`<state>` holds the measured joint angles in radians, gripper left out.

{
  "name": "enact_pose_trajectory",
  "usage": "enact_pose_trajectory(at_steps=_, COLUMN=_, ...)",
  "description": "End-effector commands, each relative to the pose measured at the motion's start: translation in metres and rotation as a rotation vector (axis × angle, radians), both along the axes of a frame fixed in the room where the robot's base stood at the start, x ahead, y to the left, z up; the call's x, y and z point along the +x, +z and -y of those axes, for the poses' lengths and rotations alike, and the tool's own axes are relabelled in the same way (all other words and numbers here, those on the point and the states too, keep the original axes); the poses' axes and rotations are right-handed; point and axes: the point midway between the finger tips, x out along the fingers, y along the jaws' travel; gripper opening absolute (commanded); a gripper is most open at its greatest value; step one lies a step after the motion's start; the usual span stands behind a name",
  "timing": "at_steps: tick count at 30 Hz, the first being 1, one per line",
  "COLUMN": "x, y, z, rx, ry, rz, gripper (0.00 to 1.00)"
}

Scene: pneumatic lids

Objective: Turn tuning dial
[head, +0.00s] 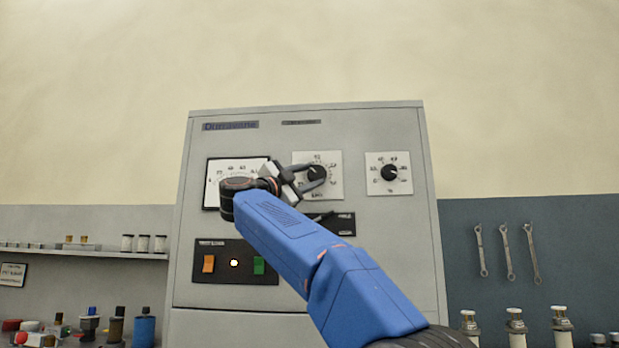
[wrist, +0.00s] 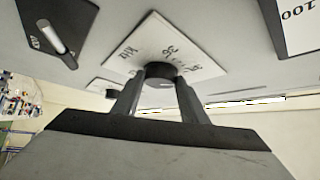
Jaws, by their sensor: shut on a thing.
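A black round dial (head: 318,172) sits on a white square scale plate (head: 334,190) in the upper middle of the grey cabinet front. In the wrist view the same dial (wrist: 161,70) stands out from its plate, which has numbers and what looks like "kHz". My gripper (head: 312,178) has reached the dial from the left and front. In the wrist view its two dark fingers (wrist: 158,80) stand on either side of the dial, shut on it. The dial's pointer is hard to make out.
A second black dial (head: 390,172) sits to the right on its own plate. A white meter (head: 228,171) is on the left, partly behind my arm. Below are an orange switch (head: 208,263), a lit lamp (head: 234,263) and a green switch (head: 258,265). A lever panel (head: 340,223) is under the dial.

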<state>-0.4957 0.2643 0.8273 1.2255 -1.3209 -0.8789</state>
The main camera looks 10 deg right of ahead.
Motion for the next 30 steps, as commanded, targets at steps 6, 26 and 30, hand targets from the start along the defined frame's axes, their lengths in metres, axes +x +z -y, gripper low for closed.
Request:
enact_pose_trajectory(at_steps=6, x=-0.001, y=0.000, z=0.001, rx=0.001, ry=-0.002, rz=0.000, gripper=0.42)
enact_pose_trajectory(at_steps=26, x=-0.015, y=-0.012, z=-0.025, rx=-0.002, ry=0.003, rz=-0.002, gripper=0.58)
enact_pose_trajectory(at_steps=30, x=-0.029, y=-0.024, z=-0.046, rx=-0.001, ry=0.003, rz=-0.001, gripper=0.58)
